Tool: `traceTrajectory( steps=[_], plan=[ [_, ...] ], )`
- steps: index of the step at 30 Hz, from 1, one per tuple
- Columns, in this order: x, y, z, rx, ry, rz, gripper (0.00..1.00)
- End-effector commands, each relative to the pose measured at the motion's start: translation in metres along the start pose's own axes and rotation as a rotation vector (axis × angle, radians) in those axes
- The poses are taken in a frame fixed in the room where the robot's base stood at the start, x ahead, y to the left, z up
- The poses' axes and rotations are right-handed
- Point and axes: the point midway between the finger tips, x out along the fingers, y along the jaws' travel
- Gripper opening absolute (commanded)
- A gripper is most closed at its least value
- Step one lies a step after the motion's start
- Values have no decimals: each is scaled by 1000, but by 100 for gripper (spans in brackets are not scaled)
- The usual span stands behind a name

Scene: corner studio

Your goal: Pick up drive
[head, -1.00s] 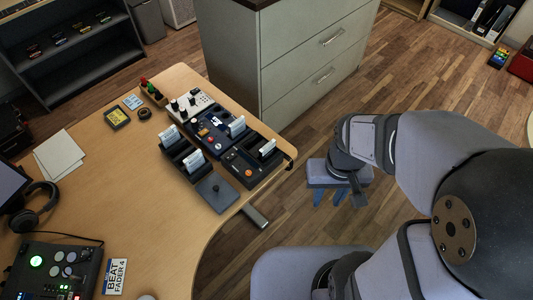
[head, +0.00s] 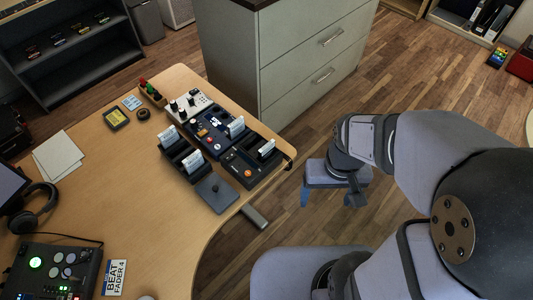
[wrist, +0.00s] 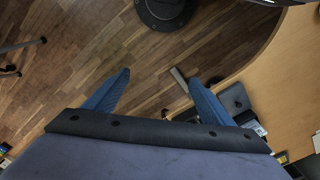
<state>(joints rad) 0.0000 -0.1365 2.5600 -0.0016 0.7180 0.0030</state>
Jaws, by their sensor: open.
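I cannot tell for certain which thing is the drive. Several small devices sit together near the right edge of the desk: a black box with an orange button (head: 248,172), a dark blue unit (head: 208,132) and a white knobbed unit (head: 188,104). A flat grey square piece with a small knob (head: 216,193) lies in front of them. My gripper (head: 336,190) hangs over the floor to the right of the desk, apart from these devices.
The wooden desk (head: 150,205) also holds headphones (head: 35,208), a mixer (head: 50,270), papers (head: 60,157) and a small yellow-faced device (head: 116,117). A grey drawer cabinet (head: 310,60) stands behind. Open floor lies between the desk edge and my arm.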

Motion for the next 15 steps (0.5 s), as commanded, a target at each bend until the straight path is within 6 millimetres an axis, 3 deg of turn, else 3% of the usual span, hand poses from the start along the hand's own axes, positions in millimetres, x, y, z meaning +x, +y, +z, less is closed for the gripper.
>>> traceTrajectory(
  steps=[8,15],
  plan=[
    [-1,-2,-11,-20,-8,2,77],
    [-7,-12,-64,-122,-48,15,77]
  ],
)
